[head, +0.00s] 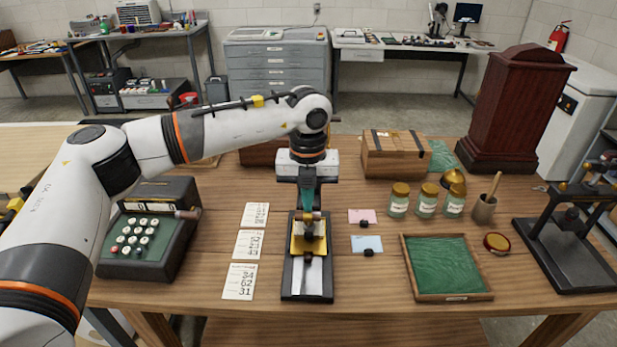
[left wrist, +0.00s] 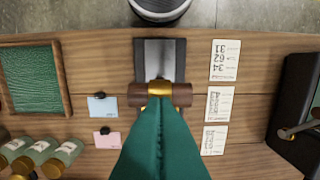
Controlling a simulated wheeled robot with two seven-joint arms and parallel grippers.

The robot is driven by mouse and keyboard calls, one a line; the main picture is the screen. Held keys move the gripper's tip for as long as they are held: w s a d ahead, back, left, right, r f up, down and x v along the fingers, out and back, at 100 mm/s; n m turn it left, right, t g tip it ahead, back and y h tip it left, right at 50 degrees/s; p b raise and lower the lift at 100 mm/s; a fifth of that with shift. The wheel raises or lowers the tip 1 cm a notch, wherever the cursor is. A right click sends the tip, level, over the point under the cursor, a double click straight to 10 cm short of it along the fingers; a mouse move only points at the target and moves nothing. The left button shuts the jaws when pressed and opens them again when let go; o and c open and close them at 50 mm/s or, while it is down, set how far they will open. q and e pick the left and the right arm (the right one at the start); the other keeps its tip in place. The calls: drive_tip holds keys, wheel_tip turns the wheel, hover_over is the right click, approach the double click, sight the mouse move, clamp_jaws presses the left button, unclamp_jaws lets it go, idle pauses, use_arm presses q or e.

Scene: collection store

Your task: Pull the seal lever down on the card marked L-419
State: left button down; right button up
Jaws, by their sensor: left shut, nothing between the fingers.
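In the left wrist view the fingers (left wrist: 160,112) hide part of the press. The mark L-419 is not legible. My right gripper is not in view.
A pink card (head: 361,216) and a blue card (head: 366,243) lie right of the press; several white number cards (head: 248,243) lie left. A green-lined tray (head: 445,268), jars (head: 426,202) and a black press (head: 567,255) are further right. An adding machine (head: 148,232) stands left.

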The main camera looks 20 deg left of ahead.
use_arm(q)
drive_tip(key=shift+f, duration=0.1)
drive_tip(key=shift+s+f+b, duration=0.15)
drive_tip(key=shift+f+b, duration=0.65)
drive_tip(key=shift+f, duration=0.1)
drive_tip(key=shift+r, duration=0.2)
drive_tip(key=shift+r+p, duration=0.25)
drive_tip(key=shift+p, duration=0.1)
drive_tip(key=shift+w+a+r+p, duration=0.1)
drive_tip(key=shift+w+r+p, duration=0.15)
drive_tip(key=shift+r, duration=0.45)
drive_tip(key=shift+w+r+p, duration=0.1)
drive_tip(key=shift+r+p, duration=0.25)
drive_tip(key=shift+r, duration=0.4)
